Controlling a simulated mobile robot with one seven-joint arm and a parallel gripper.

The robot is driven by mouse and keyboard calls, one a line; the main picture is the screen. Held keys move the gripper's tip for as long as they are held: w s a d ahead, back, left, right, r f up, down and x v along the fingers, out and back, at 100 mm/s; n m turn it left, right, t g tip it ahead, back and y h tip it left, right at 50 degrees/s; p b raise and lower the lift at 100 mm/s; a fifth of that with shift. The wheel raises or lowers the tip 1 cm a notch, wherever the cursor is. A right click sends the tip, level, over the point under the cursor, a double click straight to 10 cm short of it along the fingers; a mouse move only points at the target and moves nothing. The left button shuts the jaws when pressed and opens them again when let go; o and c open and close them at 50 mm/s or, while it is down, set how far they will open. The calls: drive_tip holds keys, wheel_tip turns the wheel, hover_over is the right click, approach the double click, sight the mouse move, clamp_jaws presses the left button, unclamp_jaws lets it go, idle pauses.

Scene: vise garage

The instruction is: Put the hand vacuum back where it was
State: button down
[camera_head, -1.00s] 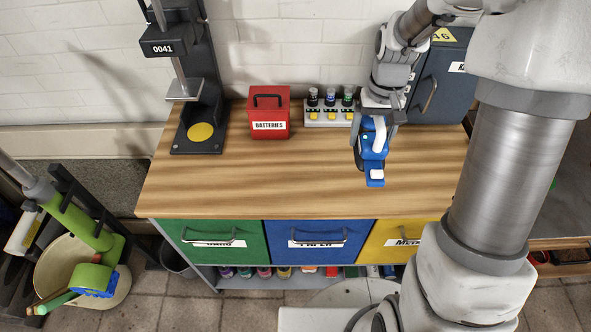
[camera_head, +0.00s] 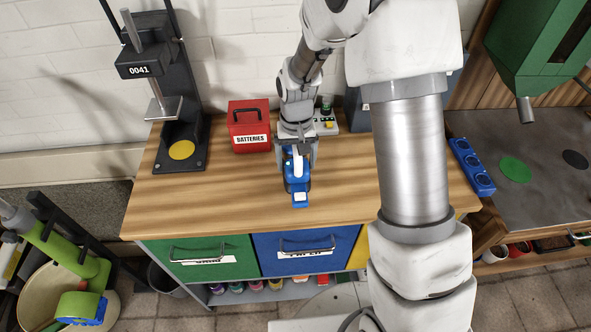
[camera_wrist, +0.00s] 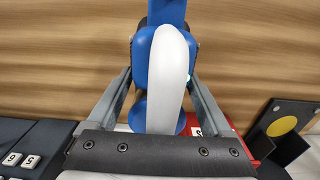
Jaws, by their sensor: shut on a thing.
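The hand vacuum (camera_head: 299,189) is blue with a white handle. My gripper (camera_head: 298,160) is shut on it from above, at the handle, and it appears to hang over the wooden workbench (camera_head: 220,205), in front of the red box. I cannot tell the exact gap to the bench top. The wrist view shows the blue body and white handle (camera_wrist: 170,70) between the two fingers of my gripper (camera_wrist: 160,82). The fingers hide part of the vacuum's sides.
A red batteries box (camera_head: 249,126) and a black press marked 0041 (camera_head: 180,140) stand at the back left. A button panel (camera_head: 326,122) is partly hidden behind my arm. At right are a blue strip (camera_head: 472,166) and a grey bench (camera_head: 550,190) with a green disc (camera_head: 515,169).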

drive_tip(key=shift+a+f, duration=0.1)
drive_tip(key=shift+f, duration=1.9)
drive_tip(key=shift+f, duration=0.2)
unclamp_jaws()
wheel_tip(320, 180, up, 13)
drive_tip(key=shift+f, duration=0.2)
drive_tip(key=s+d+r+t, duration=0.1)
drive_tip(key=s+d+r, duration=0.25)
drive_tip(key=r, duration=0.25)
drive_tip(key=s+d+r+t, duration=0.1)
drive_tip(key=s+d+r, duration=0.1)
drive_tip(key=s+r, duration=0.3)
drive_tip(key=s+d+r+t, duration=0.1)
drive_tip(key=s+d+r, duration=0.1)
drive_tip(key=s, duration=0.4)
drive_tip(key=s+d+r+t, duration=0.2)
drive_tip(key=s+r, duration=0.2)
drive_tip(key=s, duration=0.2)
drive_tip(key=shift+r+t, duration=0.3)
drive_tip(key=shift+r, duration=0.05)
drive_tip(key=shift+s, duration=0.1)
